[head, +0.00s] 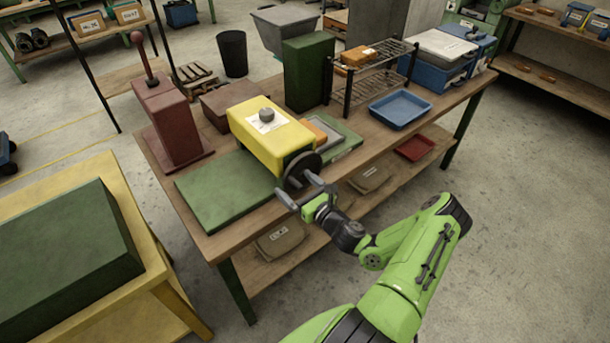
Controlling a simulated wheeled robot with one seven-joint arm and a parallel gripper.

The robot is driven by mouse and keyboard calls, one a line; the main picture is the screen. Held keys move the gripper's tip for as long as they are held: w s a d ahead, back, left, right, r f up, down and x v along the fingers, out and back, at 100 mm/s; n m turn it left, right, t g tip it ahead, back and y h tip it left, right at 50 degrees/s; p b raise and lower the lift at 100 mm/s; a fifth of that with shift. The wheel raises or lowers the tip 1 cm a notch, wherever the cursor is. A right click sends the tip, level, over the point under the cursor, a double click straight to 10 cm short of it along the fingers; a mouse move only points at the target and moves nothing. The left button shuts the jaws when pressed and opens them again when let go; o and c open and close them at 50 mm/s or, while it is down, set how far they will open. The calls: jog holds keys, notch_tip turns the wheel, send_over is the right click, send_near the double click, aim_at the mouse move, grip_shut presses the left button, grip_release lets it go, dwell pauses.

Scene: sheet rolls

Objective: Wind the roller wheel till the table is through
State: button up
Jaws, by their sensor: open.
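A yellow roller housing (262,128) with a grey knob and a white label on top stands on the workbench. Its dark round wheel (303,166) is on the side facing my arm. A flat green table (225,192) passes beneath the housing; a long part lies to the left and a shorter part shows to the right. A grey-rimmed tray with an orange-brown piece (322,130) lies on the right part. My gripper (299,188) is open right in front of the wheel's lower part, its fingers spread. Whether the fingers touch the wheel or its handle is unclear.
A dark red lever machine (167,115) stands left on the wooden workbench (222,235). A green block (308,72), a wire rack (370,72) and a blue tray (400,108) stand behind and right. A yellow table (160,285) is at lower left. Floor to the right is clear.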

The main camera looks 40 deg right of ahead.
jog(key=s, duration=0.9)
jog(key=shift+d+p, duration=0.15)
jog(key=shift+p, duration=0.25)
jog(key=s+a+r+n+g+y, duration=0.1)
jog(key=a+r+n+g+y, duration=0.25)
jog(key=a+n+g, duration=0.65)
jog(key=s+a+r+n+g+y, duration=0.1)
jog(key=a+r+n+g+y, duration=0.25)
jog(key=a+n, duration=0.75)
jog(key=s+r+n+t+h, duration=0.1)
jog(key=s+r+n+h, duration=0.6)
jog(key=s+r+n, duration=0.7)
notch_tip(320, 180, up, 3)
jog(key=shift+s+d+n+h, duration=0.2)
jog(key=shift+d+n+h, duration=0.1)
